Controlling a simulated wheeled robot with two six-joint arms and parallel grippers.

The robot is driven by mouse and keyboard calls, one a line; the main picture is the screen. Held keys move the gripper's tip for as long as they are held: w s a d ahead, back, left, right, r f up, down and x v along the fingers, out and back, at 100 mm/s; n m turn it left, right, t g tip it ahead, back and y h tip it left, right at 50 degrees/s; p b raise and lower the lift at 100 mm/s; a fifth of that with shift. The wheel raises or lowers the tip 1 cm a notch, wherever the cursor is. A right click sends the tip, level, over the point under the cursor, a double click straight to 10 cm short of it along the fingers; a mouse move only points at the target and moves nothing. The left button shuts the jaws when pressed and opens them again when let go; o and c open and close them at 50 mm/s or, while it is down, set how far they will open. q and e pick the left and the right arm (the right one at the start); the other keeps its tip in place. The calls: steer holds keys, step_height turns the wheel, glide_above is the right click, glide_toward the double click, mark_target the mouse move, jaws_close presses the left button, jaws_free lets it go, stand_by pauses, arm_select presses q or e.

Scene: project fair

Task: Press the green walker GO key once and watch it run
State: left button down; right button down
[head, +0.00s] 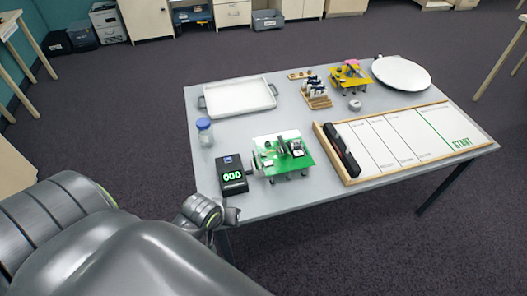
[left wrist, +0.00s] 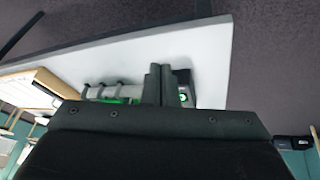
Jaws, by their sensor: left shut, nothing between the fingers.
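The green walker (head: 272,160), a green board on short legs with parts on top, stands near the table's front edge. Its GO key is too small to tell apart. My left gripper (head: 236,215) is at the front edge, below and in front of the black counter box and apart from the walker. In the left wrist view its fingers (left wrist: 158,84) are shut with nothing between them. Part of the green walker (left wrist: 112,99) shows behind them, partly hidden by the gripper body. My right gripper is in no view.
The black counter box (head: 231,170) reads 000, left of the walker. A wooden-framed START board (head: 420,150) with black blocks lies right. A jar (head: 205,133), white tray (head: 238,97), yellow walker (head: 349,76) and white round plate (head: 402,74) stand farther back. The table's middle is clear.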

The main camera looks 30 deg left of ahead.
arm_select(q)
steer(key=w+a+r+n+t+h, duration=0.1)
steer(key=w+a+r+n+t, duration=0.15)
steer(key=w+n, duration=1.05)
step_height(320, 180, up, 5)
steer(key=n+t, duration=0.2)
steer(key=n, duration=0.5)
glide_above(261, 157)
steer(key=shift+r+h, duration=0.1)
steer(key=shift+h, duration=0.3)
step_height(261, 157, down, 6)
steer(key=b, duration=0.8)
steer(key=shift+f+b, duration=0.2)
steer(key=shift+b, duration=0.1)
steer(key=shift+f+b, duration=0.3)
steer(key=shift+f, duration=0.9)
steer(key=shift+s, duration=0.1)
